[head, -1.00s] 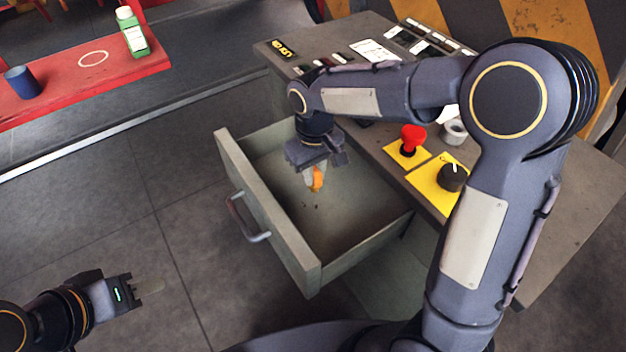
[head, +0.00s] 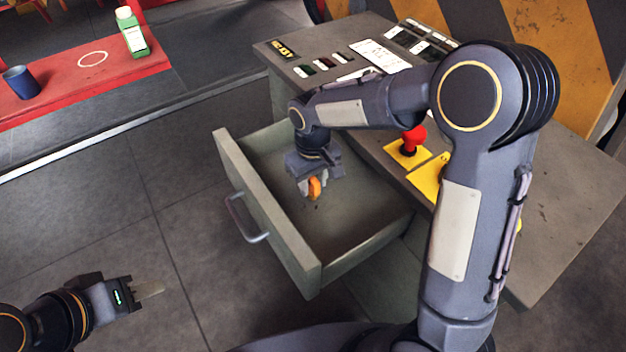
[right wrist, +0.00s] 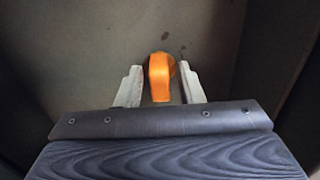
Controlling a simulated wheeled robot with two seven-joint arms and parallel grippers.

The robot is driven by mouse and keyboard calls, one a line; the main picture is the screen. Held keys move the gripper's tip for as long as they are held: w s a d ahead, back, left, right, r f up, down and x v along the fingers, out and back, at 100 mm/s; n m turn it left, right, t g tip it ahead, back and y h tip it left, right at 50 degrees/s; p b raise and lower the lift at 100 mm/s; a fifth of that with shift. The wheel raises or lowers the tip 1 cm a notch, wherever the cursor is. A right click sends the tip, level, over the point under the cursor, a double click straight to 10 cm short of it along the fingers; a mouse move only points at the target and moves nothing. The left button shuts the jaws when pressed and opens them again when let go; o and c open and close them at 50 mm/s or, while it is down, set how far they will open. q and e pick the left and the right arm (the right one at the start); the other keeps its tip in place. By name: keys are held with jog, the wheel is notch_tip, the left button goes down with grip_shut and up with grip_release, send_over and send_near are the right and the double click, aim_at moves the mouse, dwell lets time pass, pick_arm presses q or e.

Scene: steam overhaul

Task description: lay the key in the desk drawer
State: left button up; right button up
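The key, of which an orange part (head: 314,188) shows, is inside the open desk drawer (head: 265,205). My right gripper (head: 312,190) reaches down into the drawer, over the key. In the right wrist view the orange key (right wrist: 160,78) stands between the two pale fingers of my right gripper (right wrist: 161,88), with a narrow gap on each side. The fingers are open. The rest of the key is hidden, and I cannot tell whether it touches the drawer floor. My left gripper (head: 150,289) is over the floor at lower left, away from the drawer; its opening cannot be judged.
The desk top (head: 555,215) carries a red knob (head: 413,138) on a yellow plate, with switches and labels behind. My right arm hides part of it. A red bench (head: 60,85) at upper left holds a blue cup (head: 21,82) and a green bottle (head: 132,35). The floor between is clear.

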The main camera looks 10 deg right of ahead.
aim_at(314, 179)
jog(key=shift+r, duration=0.5)
notch_tip(314, 179, up, 12)
jog(key=shift+f+p, duration=0.25)
jog(key=shift+p, duration=0.75)
jog(key=s+d+r+m+t+y, duration=0.25)
jog(key=s+d, duration=0.55)
jog(key=s, duration=0.4)
jog(key=s+f+m+t, duration=0.1)
jog(key=s, duration=0.2)
jog(key=s+m+t+y, duration=0.1)
jog(key=s, duration=0.3)
jog(key=s+f+m+t, duration=0.1)
jog(key=s, duration=0.2)
jog(key=shift+s+d+f, duration=0.15)
jog(key=shift+d+f, duration=0.2)
jog(key=shift+d, duration=0.05)
